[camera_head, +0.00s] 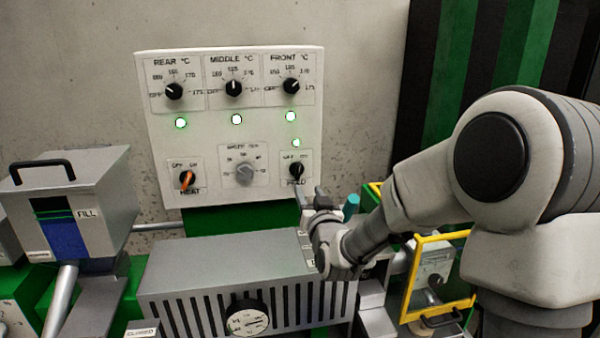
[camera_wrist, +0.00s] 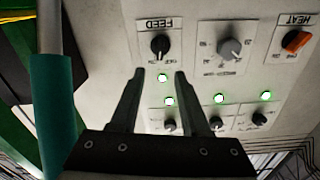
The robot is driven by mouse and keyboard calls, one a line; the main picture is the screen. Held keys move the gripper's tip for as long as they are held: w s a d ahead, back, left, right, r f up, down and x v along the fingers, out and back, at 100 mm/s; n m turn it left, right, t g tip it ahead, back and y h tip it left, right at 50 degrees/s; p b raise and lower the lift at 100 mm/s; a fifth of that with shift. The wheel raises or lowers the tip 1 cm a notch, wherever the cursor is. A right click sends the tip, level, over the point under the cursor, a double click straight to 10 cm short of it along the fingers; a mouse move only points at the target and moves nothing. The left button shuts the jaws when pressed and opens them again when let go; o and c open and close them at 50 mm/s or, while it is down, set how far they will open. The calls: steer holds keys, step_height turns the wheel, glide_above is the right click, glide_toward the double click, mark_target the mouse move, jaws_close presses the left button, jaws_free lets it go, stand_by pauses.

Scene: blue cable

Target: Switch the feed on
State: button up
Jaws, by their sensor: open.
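The feed knob (camera_head: 296,170) is a small black rotary knob at the lower right of the white control panel (camera_head: 215,140). In the wrist view, which shows the panel upside down, the feed knob (camera_wrist: 159,44) sits beside its FEED label. Its pointer is too small to read surely. A green lamp (camera_head: 296,143) glows just above it. My gripper (camera_head: 309,192) is just below and in front of the knob, open and empty. In the wrist view, my gripper (camera_wrist: 160,73) has its fingertips apart, with the knob beyond the gap; no contact shows.
The heat knob (camera_head: 187,179) is orange; a grey dial (camera_head: 244,173) sits between. Three temperature knobs with lit lamps are above. A grey vented housing (camera_head: 220,270) with a gauge lies below. A yellow-framed guard (camera_head: 440,275) and a teal cylinder (camera_head: 351,206) are close to my arm.

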mark_target(299, 171)
steer(key=w, duration=0.3)
steer(key=w+a, duration=0.1)
steer(key=w, duration=0.3)
steer(key=w+a+p, duration=0.1)
steer(key=w, duration=0.3)
steer(key=shift+a, duration=0.15)
jaws_close()
